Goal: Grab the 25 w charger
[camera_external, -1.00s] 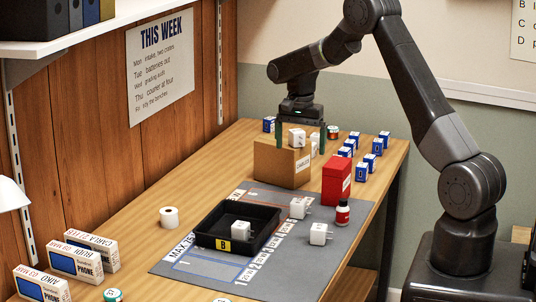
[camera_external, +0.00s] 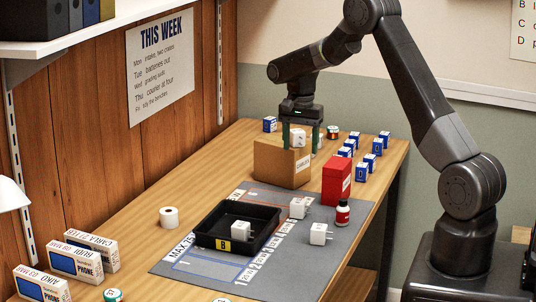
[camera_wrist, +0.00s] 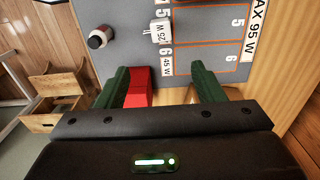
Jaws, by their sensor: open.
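A white charger (camera_wrist: 160,29) with prongs lies on the grey mat in the wrist view, with a 25 W label at it. I take it to be the white charger (camera_external: 299,207) by the red box in the external view. My gripper (camera_external: 300,139) is open above the cardboard box, well behind that charger. Another white charger (camera_external: 298,137) on the box shows between the fingers, its rating unreadable; I cannot tell whether they touch it. In the wrist view, my gripper's green fingers (camera_wrist: 160,85) are apart, and no charger shows between them.
The cardboard box (camera_external: 277,166) and red box (camera_external: 337,184) stand close together. A small bottle (camera_external: 343,211) stands near the red box. More white chargers lie in the black tray (camera_external: 209,241) and on the mat (camera_external: 290,265). Small blue boxes (camera_external: 369,161) stand behind.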

